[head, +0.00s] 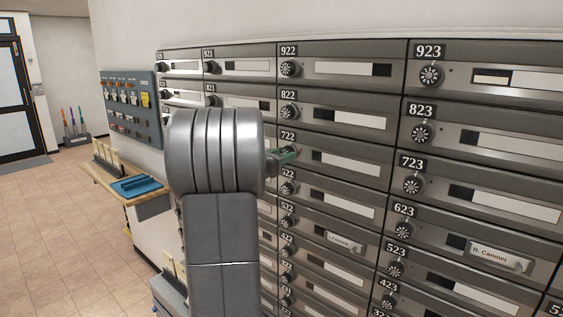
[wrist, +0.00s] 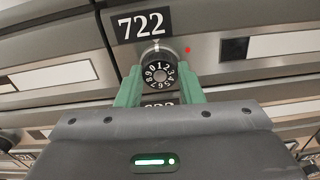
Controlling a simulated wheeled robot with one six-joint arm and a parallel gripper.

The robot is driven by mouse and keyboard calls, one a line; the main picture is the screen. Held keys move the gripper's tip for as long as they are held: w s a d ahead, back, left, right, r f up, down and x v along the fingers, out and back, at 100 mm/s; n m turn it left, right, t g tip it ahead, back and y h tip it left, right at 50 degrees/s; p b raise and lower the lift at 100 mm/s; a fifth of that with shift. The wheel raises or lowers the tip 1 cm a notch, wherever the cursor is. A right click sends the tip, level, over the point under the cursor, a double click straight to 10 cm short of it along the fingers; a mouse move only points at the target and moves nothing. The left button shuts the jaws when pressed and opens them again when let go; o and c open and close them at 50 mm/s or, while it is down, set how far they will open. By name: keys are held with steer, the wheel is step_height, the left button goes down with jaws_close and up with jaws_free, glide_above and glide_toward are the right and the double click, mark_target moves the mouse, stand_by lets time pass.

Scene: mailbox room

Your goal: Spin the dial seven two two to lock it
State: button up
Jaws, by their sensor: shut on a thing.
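The dial (wrist: 160,72) of mailbox 722 is a round black knob with white numbers around its face, below the 722 label plate (wrist: 141,25) in the wrist view. My gripper (wrist: 158,88) has its two green fingers on either side of the dial and is shut on it. A small red light (wrist: 187,50) shows to the right of the dial. In the head view my gripper (head: 283,157) reaches the 722 door (head: 343,146). My arm hides its left part. The dial itself is mostly covered by the fingers in the head view.
Other mailboxes with their own dials surround it, such as the 822 dial (head: 289,112) above and the 723 dial (head: 411,185) to the right. A switch panel (head: 133,105) and a wooden shelf (head: 112,182) with a blue item (head: 137,186) are at the left. Open tiled floor lies far left.

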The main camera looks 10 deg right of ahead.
steer(key=shift+f+m+b, duration=0.2)
steer(key=shift+m+b, duration=16.6)
steer(key=shift+b, duration=0.15)
steer(key=o, duration=1)
